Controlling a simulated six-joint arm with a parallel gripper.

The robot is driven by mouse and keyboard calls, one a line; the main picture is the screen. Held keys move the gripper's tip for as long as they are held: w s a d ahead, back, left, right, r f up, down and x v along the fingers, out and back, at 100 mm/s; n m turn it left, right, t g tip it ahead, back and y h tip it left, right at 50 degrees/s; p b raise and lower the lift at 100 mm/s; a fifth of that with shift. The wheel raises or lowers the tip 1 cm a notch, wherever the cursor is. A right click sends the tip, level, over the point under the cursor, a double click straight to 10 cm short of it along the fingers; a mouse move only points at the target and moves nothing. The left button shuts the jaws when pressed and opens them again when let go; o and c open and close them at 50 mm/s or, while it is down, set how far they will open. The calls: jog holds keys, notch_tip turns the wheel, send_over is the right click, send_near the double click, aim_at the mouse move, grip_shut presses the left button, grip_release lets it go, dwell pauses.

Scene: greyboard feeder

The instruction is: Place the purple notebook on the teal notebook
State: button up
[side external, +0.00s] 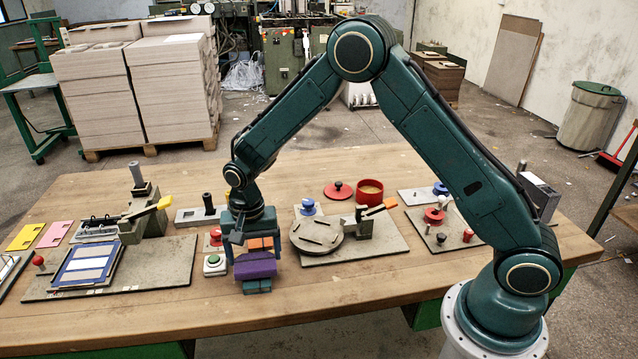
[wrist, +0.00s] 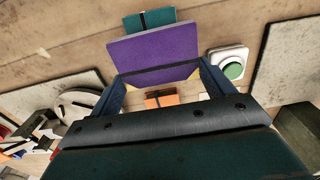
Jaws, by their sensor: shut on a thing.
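My gripper (side external: 254,256) is shut on the purple notebook (side external: 255,269), with one finger at each side of it. In the wrist view the purple notebook (wrist: 155,52) lies between the fingers (wrist: 162,76), with a dark band across its near end. The teal notebook (side external: 257,286) is on the table, nearer the side camera than the purple one. In the wrist view the teal notebook (wrist: 149,19) shows just beyond the purple notebook's far edge, with a dark band. The purple notebook may hide part of it. I cannot tell the height between them.
Orange blocks or notebooks (side external: 261,243) lie behind the purple notebook. A green push button (side external: 214,264) stands close by on the left. A board with a blue-framed fixture (side external: 88,264) is further left; a board with a round plate (side external: 317,235) is on the right. Bare table lies in front.

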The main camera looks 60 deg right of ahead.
aim_at(255, 256)
jog(key=shift+f, duration=0.4)
jog(key=shift+f, duration=0.1)
jog(key=o, duration=0.9)
jog(key=shift+r, duration=6.1)
